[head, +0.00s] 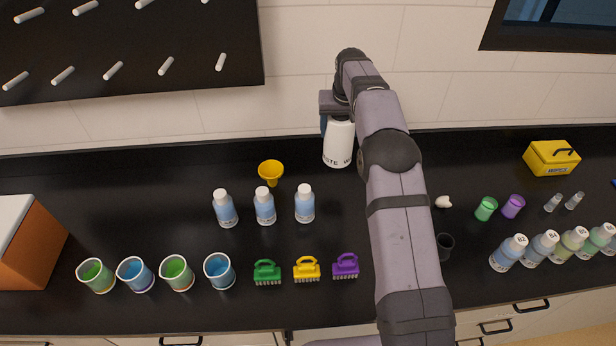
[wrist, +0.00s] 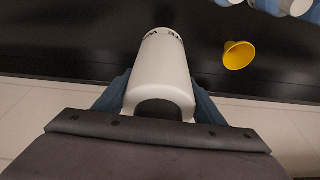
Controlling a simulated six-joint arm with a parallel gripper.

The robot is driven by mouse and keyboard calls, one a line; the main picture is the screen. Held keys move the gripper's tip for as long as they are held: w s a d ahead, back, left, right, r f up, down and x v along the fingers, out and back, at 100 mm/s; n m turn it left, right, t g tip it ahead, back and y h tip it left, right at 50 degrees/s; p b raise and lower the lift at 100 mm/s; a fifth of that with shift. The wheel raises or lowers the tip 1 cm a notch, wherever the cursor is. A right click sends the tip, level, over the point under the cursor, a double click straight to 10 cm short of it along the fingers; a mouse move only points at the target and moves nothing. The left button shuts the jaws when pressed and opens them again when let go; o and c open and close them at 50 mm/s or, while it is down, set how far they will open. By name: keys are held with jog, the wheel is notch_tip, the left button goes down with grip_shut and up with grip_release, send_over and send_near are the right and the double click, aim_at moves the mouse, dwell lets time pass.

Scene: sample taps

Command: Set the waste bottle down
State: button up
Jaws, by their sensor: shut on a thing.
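The waste bottle (head: 339,143) is white with dark lettering around its lower part. It is upright near the back of the black counter, by the tiled wall. In the wrist view the white bottle (wrist: 160,75) sits between the two blue fingers of my gripper (wrist: 158,98). My gripper (head: 327,120) is shut on its upper part in the head view, where my arm hides some of its right side. I cannot tell whether its base touches the counter.
A yellow funnel (head: 271,171) stands left of the bottle. Several blue-filled bottles (head: 265,206) stand in front of it. Beakers (head: 177,272) and brushes (head: 306,269) line the front edge. A yellow box (head: 551,158) is at the back right. The back left counter is clear.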

jog(key=w+a+f+p, duration=0.2)
jog(key=a+p, duration=0.1)
jog(key=a, duration=0.6)
jog(key=shift+w+f+n, duration=0.2)
jog(key=shift+f+n, duration=0.1)
jog(key=shift+f, duration=0.1)
notch_tip(320, 180, down, 10)
jog(key=b, duration=0.4)
jog(key=shift+f, duration=0.1)
dwell(0.3)
